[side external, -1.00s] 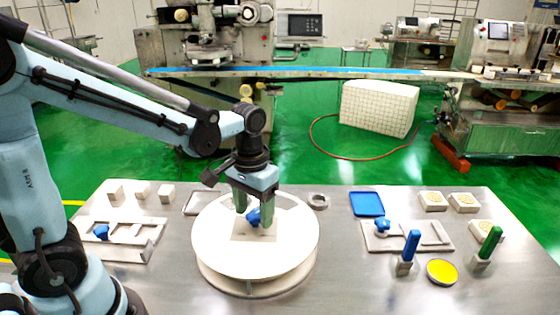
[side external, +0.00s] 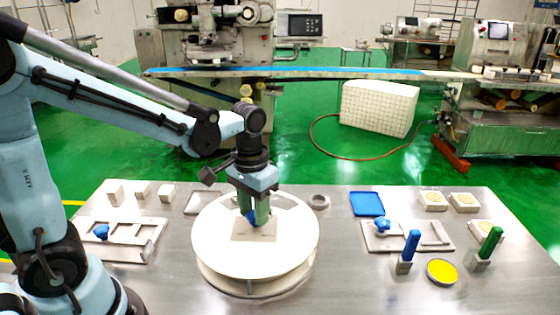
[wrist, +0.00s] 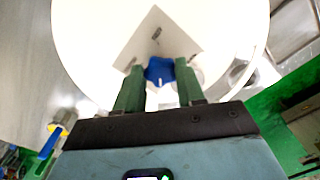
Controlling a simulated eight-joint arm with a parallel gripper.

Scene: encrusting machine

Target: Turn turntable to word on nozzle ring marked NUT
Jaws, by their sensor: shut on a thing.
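The turntable is a white round disc (side external: 215,240) on a low base at the middle of the steel table. A square plate (side external: 268,237) lies on it with a blue knob (side external: 250,216) at its centre. My gripper (side external: 256,220) points down over the turntable, its green fingers shut on the blue knob. In the wrist view the knob (wrist: 159,71) sits between my two fingers (wrist: 160,88) in front of the square plate (wrist: 160,35). I cannot read any word on a nozzle ring. A grey ring (side external: 319,201) lies behind the turntable at right.
Left of the turntable is a slotted fixture (side external: 140,253) with a blue knob. At right are a blue tray (side external: 367,203), another fixture (side external: 400,245), blue (side external: 411,246) and green (side external: 490,242) handled tools and a yellow dish (side external: 442,271). The front right table is clear.

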